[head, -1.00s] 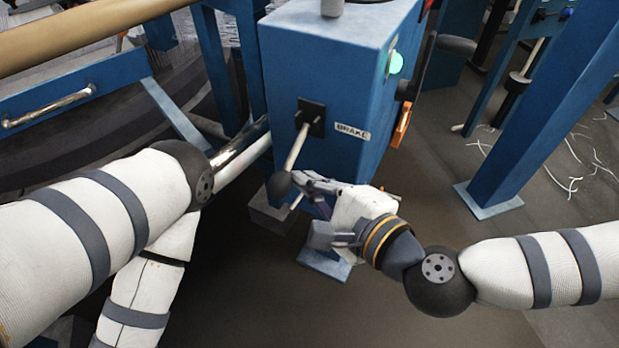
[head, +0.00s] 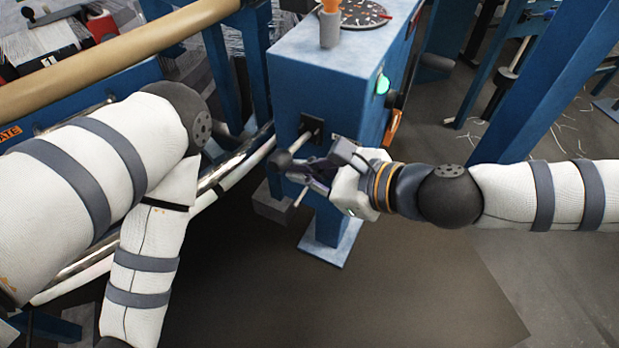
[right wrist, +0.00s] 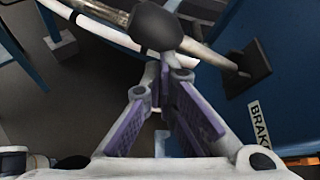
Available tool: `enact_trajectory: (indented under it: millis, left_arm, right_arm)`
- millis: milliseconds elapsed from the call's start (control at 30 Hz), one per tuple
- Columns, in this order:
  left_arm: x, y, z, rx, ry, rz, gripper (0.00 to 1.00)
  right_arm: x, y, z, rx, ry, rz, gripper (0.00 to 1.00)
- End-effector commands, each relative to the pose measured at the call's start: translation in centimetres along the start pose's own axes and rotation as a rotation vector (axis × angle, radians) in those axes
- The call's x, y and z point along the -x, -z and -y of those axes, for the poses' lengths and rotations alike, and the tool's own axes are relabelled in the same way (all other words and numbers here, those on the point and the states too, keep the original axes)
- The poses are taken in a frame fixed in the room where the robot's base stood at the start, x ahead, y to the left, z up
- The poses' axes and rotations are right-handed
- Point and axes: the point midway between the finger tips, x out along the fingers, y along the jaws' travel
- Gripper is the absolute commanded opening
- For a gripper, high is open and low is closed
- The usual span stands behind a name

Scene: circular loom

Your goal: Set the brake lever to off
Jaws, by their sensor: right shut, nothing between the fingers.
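The brake lever is a pale rod with a dark round knob (head: 281,160), sticking out from a black plate (head: 312,127) on the blue cabinet (head: 340,92). It points toward me and down to the left. My right gripper (head: 293,170) is at the lever, its fingertips just beside and below the knob; it is shut and empty. In the right wrist view the gripper (right wrist: 166,75) has its fingertips together, with the knob (right wrist: 155,25) just beyond them. I cannot tell whether they touch. The BRAKE label (right wrist: 262,125) shows there. My left gripper is out of view.
A green button (head: 382,84) and an orange part (head: 393,126) are on the cabinet's right side. A dial (head: 352,14) is on its top. A metal tube (head: 235,160) runs left of the cabinet. A blue post (head: 545,80) stands right. The floor in front is clear.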

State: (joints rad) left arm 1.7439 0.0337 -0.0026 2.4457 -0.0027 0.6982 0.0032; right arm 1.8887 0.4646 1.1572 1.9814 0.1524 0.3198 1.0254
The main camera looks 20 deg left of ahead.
Motion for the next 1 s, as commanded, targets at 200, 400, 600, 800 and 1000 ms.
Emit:
enact_trajectory:
  millis: [200, 400, 600, 800, 1000]
  left_arm:
    - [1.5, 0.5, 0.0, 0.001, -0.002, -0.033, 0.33]
    - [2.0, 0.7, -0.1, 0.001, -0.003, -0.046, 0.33]
    - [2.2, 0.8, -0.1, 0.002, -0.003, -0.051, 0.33]
    - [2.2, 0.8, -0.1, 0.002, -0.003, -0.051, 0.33]
    - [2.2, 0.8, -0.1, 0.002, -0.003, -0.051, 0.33]
  right_arm:
    - [0.6, -1.3, 0.4, -0.09, -0.051, 0.002, 0.0]
    - [0.8, -1.6, 0.7, -0.089, -0.05, 0.001, 0.0]
    - [0.9, -1.7, 0.8, -0.089, -0.05, 0.0, 0.0]
    - [0.9, -1.7, 0.8, -0.089, -0.05, 0.0, 0.0]
    - [0.9, -1.7, 0.8, -0.089, -0.049, 0.0, 0.0]
